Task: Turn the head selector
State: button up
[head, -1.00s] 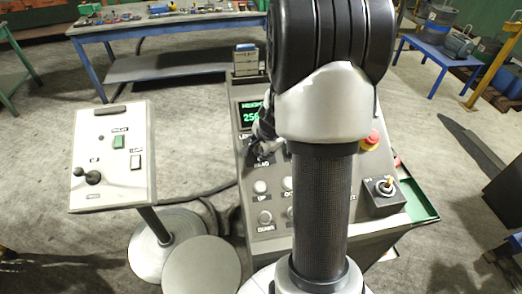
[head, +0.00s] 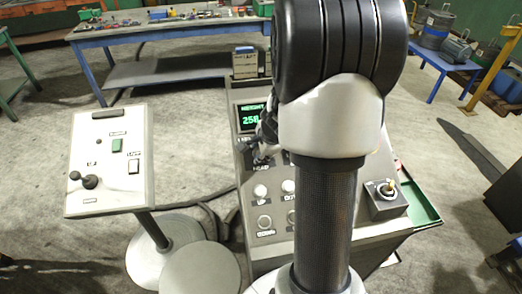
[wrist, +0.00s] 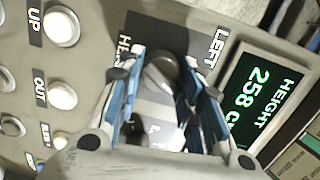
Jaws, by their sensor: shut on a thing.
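The head selector (wrist: 160,74) is a dark round knob on the grey control panel. In the wrist view it sits between the labels "LEFT" and "HEAD", the latter partly covered. My gripper (wrist: 163,60) is shut on it, with one blue-padded finger on each side. In the head view my gripper (head: 262,152) is low over the panel just under the height display. The knob itself is hidden there by the fingers and arm.
The green height display (wrist: 262,97) reads 258, its unit cut off. White UP (wrist: 61,26) and OUT (wrist: 62,96) buttons lie beside the selector. A joystick box (head: 384,198) is at the panel's right. A separate pedestal (head: 107,160) stands left.

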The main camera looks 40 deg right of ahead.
jog(key=o, duration=1.1)
jog(key=shift+c, duration=0.2)
jog(key=shift+r, duration=0.1)
jog(key=v, duration=1.1)
jog(key=shift+s+r, duration=0.2)
jog(key=shift+r, duration=0.1)
jog(key=shift+a, duration=0.1)
